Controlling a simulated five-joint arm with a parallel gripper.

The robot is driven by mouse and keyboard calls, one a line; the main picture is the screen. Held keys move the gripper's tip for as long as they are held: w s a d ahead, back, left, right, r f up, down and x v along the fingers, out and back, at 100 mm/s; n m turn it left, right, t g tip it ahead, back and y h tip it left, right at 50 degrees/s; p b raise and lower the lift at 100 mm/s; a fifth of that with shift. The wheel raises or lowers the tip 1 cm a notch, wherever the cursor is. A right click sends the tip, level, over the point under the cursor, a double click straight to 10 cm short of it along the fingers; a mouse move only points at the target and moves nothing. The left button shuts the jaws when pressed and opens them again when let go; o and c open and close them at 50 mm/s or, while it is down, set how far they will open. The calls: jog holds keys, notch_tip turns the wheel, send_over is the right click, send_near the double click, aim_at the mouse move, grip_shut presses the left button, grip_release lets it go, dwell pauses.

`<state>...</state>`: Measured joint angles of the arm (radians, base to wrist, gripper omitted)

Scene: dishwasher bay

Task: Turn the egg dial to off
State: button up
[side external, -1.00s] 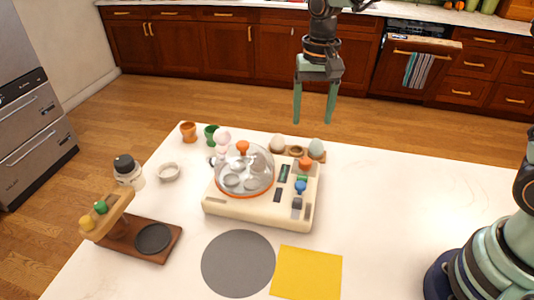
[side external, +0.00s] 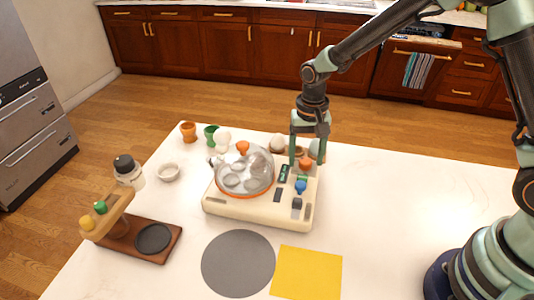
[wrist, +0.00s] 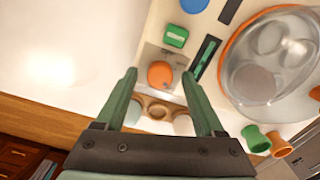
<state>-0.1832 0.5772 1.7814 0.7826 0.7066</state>
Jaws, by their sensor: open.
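The egg cooker (side external: 226,206) is a cream box with a clear dome lid (side external: 258,165) on its left and controls on its right. An orange round dial (side external: 305,163) sits at the back of the control side; it also shows in the wrist view (wrist: 160,75). The task does not name a colour, and I cannot read any dial marking. My gripper (side external: 307,159) points down over the orange dial, open. In the wrist view its two green fingers (wrist: 159,76) lie either side of the dial with gaps. I cannot tell the exact fingertip height.
A green control (wrist: 175,36) and a blue knob (side external: 300,187) sit in front of the dial. A wooden egg holder (wrist: 157,108) lies behind the cooker. A grey disc (side external: 239,263) and yellow square (side external: 307,273) lie in front. The right tabletop is clear.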

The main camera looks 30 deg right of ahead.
grip_shut()
jog(key=shift+n, duration=0.3)
jog(key=n, duration=1.1)
jog(key=shift+n, duration=0.3)
jog(key=n, duration=1.1)
jog(key=shift+n, duration=0.3)
